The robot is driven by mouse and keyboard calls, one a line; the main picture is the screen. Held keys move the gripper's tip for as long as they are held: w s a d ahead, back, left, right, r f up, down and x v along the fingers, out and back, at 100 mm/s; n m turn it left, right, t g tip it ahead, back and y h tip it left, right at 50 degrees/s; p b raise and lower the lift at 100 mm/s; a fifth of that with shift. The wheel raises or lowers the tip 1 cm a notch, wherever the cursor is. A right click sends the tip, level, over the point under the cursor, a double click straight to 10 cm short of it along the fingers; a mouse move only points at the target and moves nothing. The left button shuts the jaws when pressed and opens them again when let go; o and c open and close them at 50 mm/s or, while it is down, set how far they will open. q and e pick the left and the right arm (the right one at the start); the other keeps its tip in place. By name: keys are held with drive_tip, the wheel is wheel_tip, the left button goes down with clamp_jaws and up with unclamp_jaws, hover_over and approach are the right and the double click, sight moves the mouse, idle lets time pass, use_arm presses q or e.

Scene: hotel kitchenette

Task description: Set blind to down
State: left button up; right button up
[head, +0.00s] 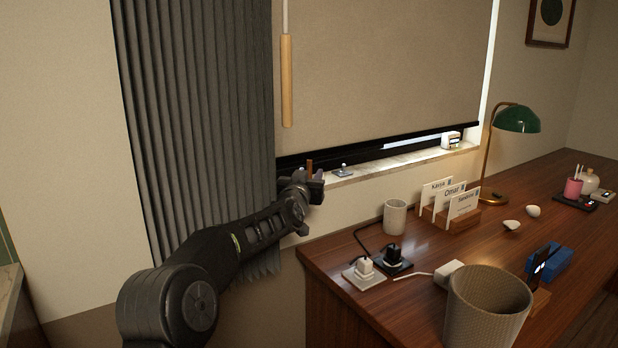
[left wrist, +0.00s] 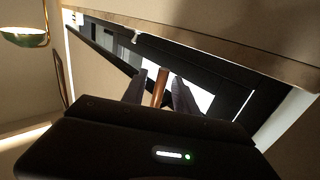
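The blind (head: 385,60) is a beige roller blind drawn down most of the window. Its dark bottom bar (head: 400,140) hangs slightly above the sill, leaving a narrow gap. A pale wooden wand (head: 287,80) hangs on a cord in front of its left part. My left gripper (head: 312,178) is below the wand's end, near the sill's left end. A short brown wooden stick (head: 309,166) stands up at its fingers. In the left wrist view, the stick (left wrist: 159,88) lies between the spread fingers (left wrist: 160,84); I cannot tell whether they touch it. My right gripper is out of view.
A grey pleated curtain (head: 200,110) hangs left, close to my left arm. The wooden desk (head: 340,270) stands right of the gripper with a white cup (head: 395,217), chargers, cards and a waste bin (head: 487,308). Small objects sit on the sill (head: 400,160).

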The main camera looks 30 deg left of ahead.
use_arm(q)
drive_tip(key=shift+s, duration=0.1)
drive_tip(key=v, duration=0.7)
drive_tip(key=shift+s+b, duration=0.25)
drive_tip(key=shift+b, duration=0.15)
drive_tip(key=shift+d, duration=0.1)
